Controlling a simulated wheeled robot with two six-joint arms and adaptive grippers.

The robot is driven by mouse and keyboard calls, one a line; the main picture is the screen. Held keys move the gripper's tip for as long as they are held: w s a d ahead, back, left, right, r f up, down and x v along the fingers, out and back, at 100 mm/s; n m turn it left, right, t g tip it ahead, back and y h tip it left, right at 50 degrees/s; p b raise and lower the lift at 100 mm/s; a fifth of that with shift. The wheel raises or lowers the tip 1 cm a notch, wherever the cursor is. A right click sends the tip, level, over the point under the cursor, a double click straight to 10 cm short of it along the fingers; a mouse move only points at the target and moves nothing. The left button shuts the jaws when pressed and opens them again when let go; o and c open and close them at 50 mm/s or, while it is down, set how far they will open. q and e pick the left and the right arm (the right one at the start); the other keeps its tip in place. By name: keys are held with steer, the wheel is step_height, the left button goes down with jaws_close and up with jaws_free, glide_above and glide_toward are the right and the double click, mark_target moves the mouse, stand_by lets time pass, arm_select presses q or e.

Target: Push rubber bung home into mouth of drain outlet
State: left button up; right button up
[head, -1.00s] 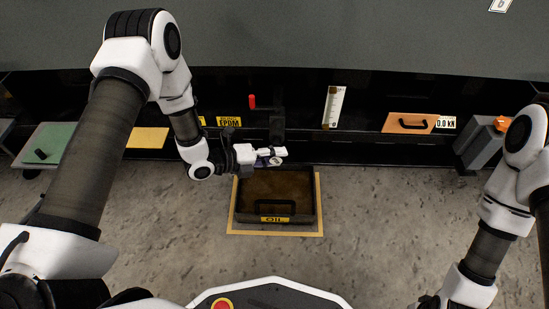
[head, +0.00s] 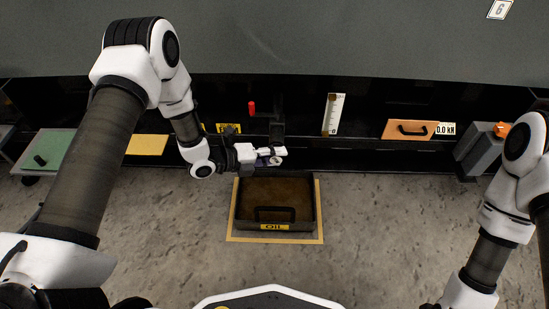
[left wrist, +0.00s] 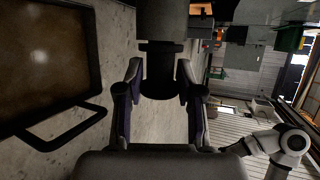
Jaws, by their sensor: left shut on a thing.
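The drain outlet (head: 277,131) is a dark pipe hanging under the grey housing in the head view. It also shows at the top of the left wrist view (left wrist: 162,18). My left gripper (head: 274,156) is just below the pipe's lower end. In the left wrist view its fingers (left wrist: 160,98) are shut on the dark rubber bung (left wrist: 160,75), which lines up with the outlet. A narrower dark neck shows between bung and outlet; I cannot tell how deep the bung sits. My right arm is at lower right, its fingers out of frame.
A dark oil tray (head: 239,212) with a handle stands on the floor below the gripper, inside a yellow outline. Behind are a red-tipped handle (head: 252,108), a white gauge strip (head: 334,113) and an orange panel (head: 404,129).

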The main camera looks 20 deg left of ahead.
arm_select(q)
steer(key=shift+w, duration=0.15)
steer(key=o, duration=1.2)
steer(key=shift+a, duration=0.1)
steer(key=v, duration=1.2)
